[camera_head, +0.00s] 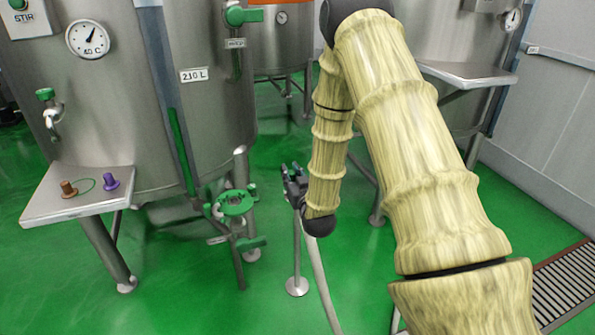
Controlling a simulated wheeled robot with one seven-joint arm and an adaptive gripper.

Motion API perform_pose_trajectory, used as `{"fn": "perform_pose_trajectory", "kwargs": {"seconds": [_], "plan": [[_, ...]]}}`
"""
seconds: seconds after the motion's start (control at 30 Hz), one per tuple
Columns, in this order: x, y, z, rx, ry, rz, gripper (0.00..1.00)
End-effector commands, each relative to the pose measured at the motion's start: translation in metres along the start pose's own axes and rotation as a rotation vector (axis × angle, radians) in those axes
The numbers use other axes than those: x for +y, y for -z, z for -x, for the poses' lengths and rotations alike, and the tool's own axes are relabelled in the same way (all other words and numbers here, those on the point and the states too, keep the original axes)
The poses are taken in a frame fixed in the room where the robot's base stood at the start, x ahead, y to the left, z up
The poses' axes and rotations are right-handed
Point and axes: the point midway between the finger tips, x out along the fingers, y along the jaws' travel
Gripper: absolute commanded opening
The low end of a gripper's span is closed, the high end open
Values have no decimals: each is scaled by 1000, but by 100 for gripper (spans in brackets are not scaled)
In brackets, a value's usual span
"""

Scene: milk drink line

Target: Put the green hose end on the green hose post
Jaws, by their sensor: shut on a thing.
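My gripper (290,176) is at the end of my arm, just right of the tank's outlet valve. It is small and dark here, and it is shut on the green hose end, of which only small green bits show at the fingers. A pale hose (320,275) hangs from behind my wrist down to the floor. A thin grey post (297,245) with a round floor base stands below my gripper. Its top is hidden by the gripper, so I cannot tell whether the hose end touches it. No green marking shows on this post.
A steel tank (200,120) fills the left, with a green-handled outlet valve (235,203) close to my gripper. A side shelf (85,205) holds a brown and a purple fitting and a green ring. A floor drain (565,285) lies at right. Green floor is clear in front.

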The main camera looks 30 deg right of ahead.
Motion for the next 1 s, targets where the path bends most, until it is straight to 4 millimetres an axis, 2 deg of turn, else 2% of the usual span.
{"fn": "perform_pose_trajectory", "kwargs": {"seconds": [0.2,0.43,0.77,1.0], "plan": [[24,-4,-39,2,-2,1,0],[42,-8,-71,2,-1,1,0],[53,-10,-88,1,-1,0,0],[52,-41,-86,0,0,1,0]]}}
